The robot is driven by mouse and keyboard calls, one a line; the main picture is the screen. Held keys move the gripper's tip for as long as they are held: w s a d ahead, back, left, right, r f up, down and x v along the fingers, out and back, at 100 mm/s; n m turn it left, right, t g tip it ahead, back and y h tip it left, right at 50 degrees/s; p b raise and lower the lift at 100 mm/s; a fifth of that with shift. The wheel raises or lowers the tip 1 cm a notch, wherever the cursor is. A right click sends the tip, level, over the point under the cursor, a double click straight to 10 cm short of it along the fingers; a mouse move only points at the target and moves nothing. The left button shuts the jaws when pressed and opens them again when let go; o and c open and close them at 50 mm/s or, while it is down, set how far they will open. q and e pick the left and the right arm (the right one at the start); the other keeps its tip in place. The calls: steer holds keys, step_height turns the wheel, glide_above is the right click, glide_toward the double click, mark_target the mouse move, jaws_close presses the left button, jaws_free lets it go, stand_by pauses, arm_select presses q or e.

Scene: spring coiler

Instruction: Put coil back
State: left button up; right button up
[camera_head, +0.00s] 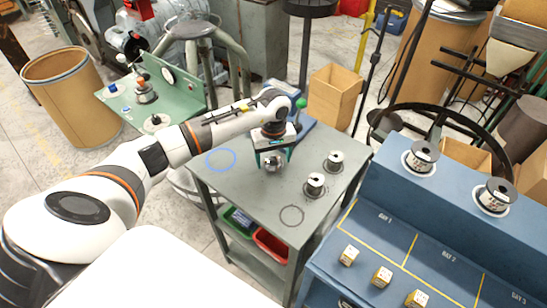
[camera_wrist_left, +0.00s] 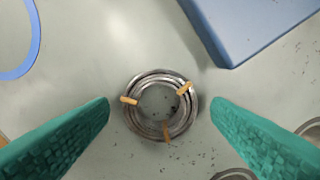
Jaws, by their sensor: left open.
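A silvery wire coil (camera_head: 272,163) with orange ties lies flat on the grey table (camera_head: 243,190). It shows whole in the left wrist view (camera_wrist_left: 132,118), centred between my fingers. My left gripper (camera_head: 273,156) is open over the coil, its teal fingers (camera_wrist_left: 160,104) apart on either side with a gap to each. I cannot tell how far the fingertips are above the table. A blue ring outline (camera_head: 220,161) is on the table left of the coil, and a dark ring outline (camera_head: 291,216) is near the front. My right gripper is not in view.
A blue box (camera_wrist_left: 245,25) lies close behind the gripper. A blue bench (camera_head: 390,215) with marked bays, small boxes (camera_head: 381,277) and spools (camera_head: 422,155) stands at the right.

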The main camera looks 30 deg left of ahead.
mark_target(273, 162)
arm_select(q)
step_height(273, 162, up, 12)
steer(key=b, duration=0.2)
steer(key=shift+f+b, duration=0.2)
steer(key=shift+b, duration=0.2)
steer(key=shift+f, duration=0.1)
